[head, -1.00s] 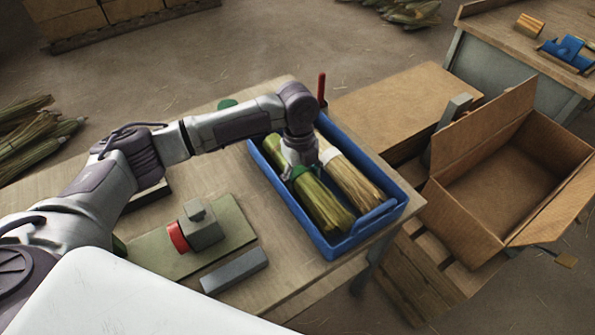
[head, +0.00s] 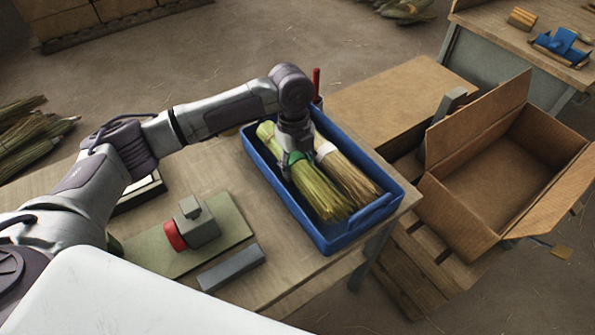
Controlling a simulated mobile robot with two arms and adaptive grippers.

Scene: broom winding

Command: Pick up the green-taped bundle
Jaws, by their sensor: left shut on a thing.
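The green-taped bundle (head: 317,190) is a sheaf of yellow-green straw with a green band (head: 295,157) near its middle. It is at the blue crate (head: 335,240), tilted a little and partly over the white-taped bundle (head: 349,174). My left gripper (head: 295,156) reaches down from above and is shut on the green-taped bundle at its band. The fingers are partly hidden by the gripper body and the straw. My right gripper is not in view.
The crate stands on a wooden table (head: 290,268). An open cardboard box (head: 500,180) stands to the right on a pallet (head: 425,250). A green board (head: 150,248) with a red and grey device (head: 193,226) and a grey block (head: 231,268) lie left of the crate.

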